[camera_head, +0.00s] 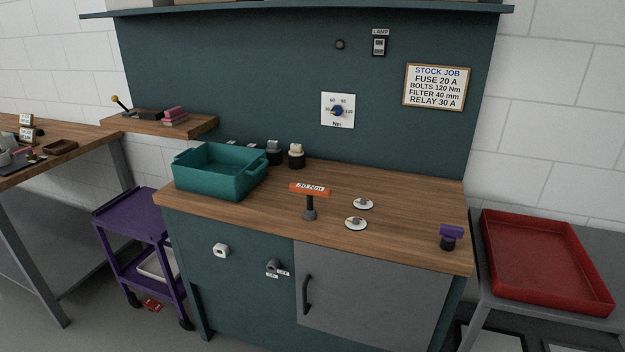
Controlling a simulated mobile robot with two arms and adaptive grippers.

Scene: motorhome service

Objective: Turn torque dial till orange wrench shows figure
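The torque dial (337,110) is a small blue knob on a white plate marked Nm, fixed to the dark teal back panel. Figures run around the knob; its pointer is too small to read surely. The orange wrench (323,191) stands upright on the wooden bench, with an orange crossbar on a dark stem and foot. A white label on its crossbar appears to read 30 Nm. The stock job sign (436,87) on the panel reads fuse 20 A, bolts 120 Nm, filter 40 mm, relay 30 A. Neither of my grippers is in view.
A teal bin (218,176) stands at the bench's left. Two small round discs (356,223) and a purple-topped piece (451,235) lie to the right. A lamp switch (380,45) is above the dial. A red tray (545,262) is on the right table.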

